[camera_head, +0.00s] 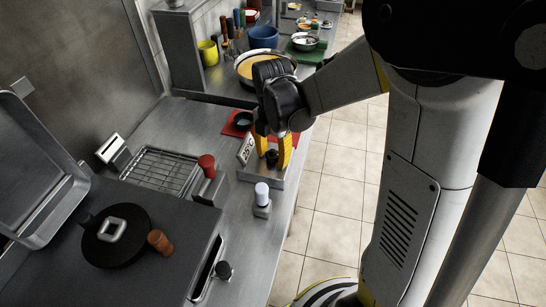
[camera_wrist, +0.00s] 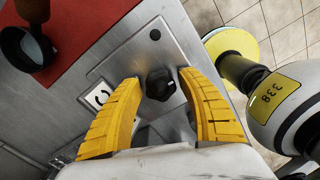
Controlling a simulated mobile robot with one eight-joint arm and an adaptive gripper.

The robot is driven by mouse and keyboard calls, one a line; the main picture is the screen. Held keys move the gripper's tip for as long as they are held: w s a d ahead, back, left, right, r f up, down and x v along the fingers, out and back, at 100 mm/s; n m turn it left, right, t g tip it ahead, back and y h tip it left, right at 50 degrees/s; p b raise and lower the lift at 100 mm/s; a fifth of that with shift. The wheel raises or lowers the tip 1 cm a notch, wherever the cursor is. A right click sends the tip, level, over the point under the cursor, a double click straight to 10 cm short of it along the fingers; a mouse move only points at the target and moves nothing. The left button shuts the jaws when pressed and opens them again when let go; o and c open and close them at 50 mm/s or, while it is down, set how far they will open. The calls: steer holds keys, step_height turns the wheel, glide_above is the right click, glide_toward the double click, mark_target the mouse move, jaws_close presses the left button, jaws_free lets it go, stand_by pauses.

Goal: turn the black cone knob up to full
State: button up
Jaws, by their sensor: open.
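The black cone knob (camera_wrist: 159,86) stands on a brushed metal plate in the wrist view, with a light mark on its right side. It also shows in the head view as a small dark shape (camera_head: 271,160) on a metal box at the counter's front edge. My gripper (camera_wrist: 158,79) is open, with its yellow fingers on either side of the knob. A small gap seems to show at each side, but I cannot tell whether either finger touches. In the head view my gripper (camera_head: 273,156) points down at the knob.
A white sign with dark characters (camera_head: 246,150) stands left of the knob. A red-topped knob (camera_head: 207,164) and a white-topped one (camera_head: 262,194) stand nearby. A red mat (camera_wrist: 75,35) with a dark cup (camera_wrist: 24,48) lies behind. A wire rack (camera_head: 160,170) is left.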

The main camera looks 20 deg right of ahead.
jaws_close()
steer(key=m, duration=0.4)
steer(key=shift+m, duration=1.5)
steer(key=shift+m, duration=1.2)
steer(key=m, duration=0.4)
steer(key=shift+m, duration=0.3)
